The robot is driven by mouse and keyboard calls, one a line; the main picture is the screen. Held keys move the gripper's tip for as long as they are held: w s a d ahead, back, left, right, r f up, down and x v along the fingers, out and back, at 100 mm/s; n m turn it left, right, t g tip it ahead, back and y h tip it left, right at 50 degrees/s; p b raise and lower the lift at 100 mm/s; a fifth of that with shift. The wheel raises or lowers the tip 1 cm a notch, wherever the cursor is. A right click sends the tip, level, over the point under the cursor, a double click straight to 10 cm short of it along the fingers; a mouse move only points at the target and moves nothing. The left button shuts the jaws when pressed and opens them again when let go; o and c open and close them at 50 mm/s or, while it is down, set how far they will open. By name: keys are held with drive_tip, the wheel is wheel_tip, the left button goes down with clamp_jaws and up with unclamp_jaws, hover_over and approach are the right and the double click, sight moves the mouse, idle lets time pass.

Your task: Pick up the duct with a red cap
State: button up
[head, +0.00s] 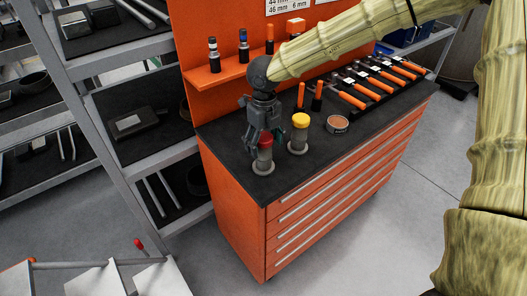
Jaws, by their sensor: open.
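The duct with a red cap (265,154) stands upright on the dark top of the orange tool cabinet (232,152), near its front left corner. Its grey body ends in a wide round flange at the bottom. My gripper (263,146) points down over this duct, with its fingers around or right beside the cap. The fingers partly hide the duct, and I cannot tell whether they touch it. My gripper is open. A similar duct with a yellow cap (299,122) stands upright just to the right, apart from my gripper.
A round tin (337,124) and a row of orange-handled tools (365,90) lie further right on the cabinet top. An orange back panel (213,33) with a small shelf (213,80) rises behind. Grey shelving (160,148) stands at left. The cabinet top's front left corner is clear.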

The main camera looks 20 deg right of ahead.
sight(264, 166)
drive_tip(key=shift+w+f+p, duration=0.1)
drive_tip(key=shift+f+p, duration=0.3)
drive_tip(key=shift+f, duration=1.25)
drive_tip(key=c, duration=1.2)
